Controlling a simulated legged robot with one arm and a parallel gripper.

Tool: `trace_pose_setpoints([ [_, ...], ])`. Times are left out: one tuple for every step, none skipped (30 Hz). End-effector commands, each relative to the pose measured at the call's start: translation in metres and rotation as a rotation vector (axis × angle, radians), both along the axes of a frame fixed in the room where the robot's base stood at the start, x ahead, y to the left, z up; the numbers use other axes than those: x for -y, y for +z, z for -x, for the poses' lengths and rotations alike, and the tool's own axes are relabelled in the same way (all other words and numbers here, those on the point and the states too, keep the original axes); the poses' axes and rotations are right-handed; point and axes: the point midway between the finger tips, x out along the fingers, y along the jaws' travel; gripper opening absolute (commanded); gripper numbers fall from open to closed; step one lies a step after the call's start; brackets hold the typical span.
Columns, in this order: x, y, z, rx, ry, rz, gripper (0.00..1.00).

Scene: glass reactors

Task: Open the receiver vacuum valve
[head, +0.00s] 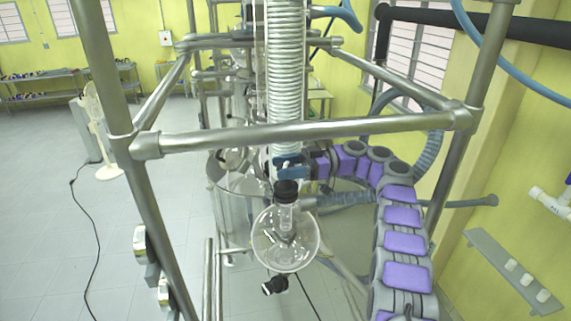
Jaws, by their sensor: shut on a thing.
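The receiver is a round glass flask (286,251) with a black cap (286,190) on top and a black outlet fitting (274,286) below. Just above the cap is a small blue valve handle (285,161), below the coiled glass column. My grey and purple arm curves up from the lower right and reaches left to it. My gripper (291,170) is at the blue handle and appears shut on it. The fingertips are small and partly hidden, so the exact grasp and the handle's angle are hard to make out.
A metal pipe frame (300,131) surrounds the glassware, with its front crossbar just above my gripper. A blue-grey hose (345,198) runs right from the receiver. A wall shelf (510,270) is at lower right. A fan (98,120) and open floor are at left.

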Motion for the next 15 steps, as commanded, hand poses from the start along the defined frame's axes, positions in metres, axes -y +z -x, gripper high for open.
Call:
trace_pose_setpoints([
  [0.0019,0.0024,-0.0017,0.002,-0.007,-0.004,0.27],
  [0.002,0.0023,-0.0017,0.002,-0.006,-0.004,0.27],
  [0.002,0.0023,-0.0017,0.002,-0.005,-0.005,0.27],
  [0.0019,0.0022,-0.0017,0.002,-0.005,-0.005,0.27],
  [0.0018,0.0022,-0.0016,0.002,-0.004,-0.005,0.27],
  [0.0017,0.0022,-0.0017,0.002,-0.004,-0.005,0.27],
  [0.0017,0.0022,-0.0017,0.002,-0.004,-0.005,0.27],
  [0.0017,0.0022,-0.0017,0.002,-0.004,-0.005,0.27],
  [0.0016,0.0022,-0.0017,0.002,-0.004,-0.005,0.27],
  [0.0016,0.0021,-0.0017,0.002,-0.004,-0.005,0.27],
  [0.0016,0.0021,-0.0017,0.002,-0.004,-0.005,0.27],
  [0.0016,0.0021,-0.0017,0.002,-0.004,-0.005,0.27],
  [0.0016,0.0022,-0.0017,0.002,-0.004,-0.005,0.27],
  [0.0015,0.0022,-0.0016,0.002,-0.004,-0.005,0.27],
  [0.0016,0.0022,-0.0017,0.002,-0.004,-0.005,0.58],
])
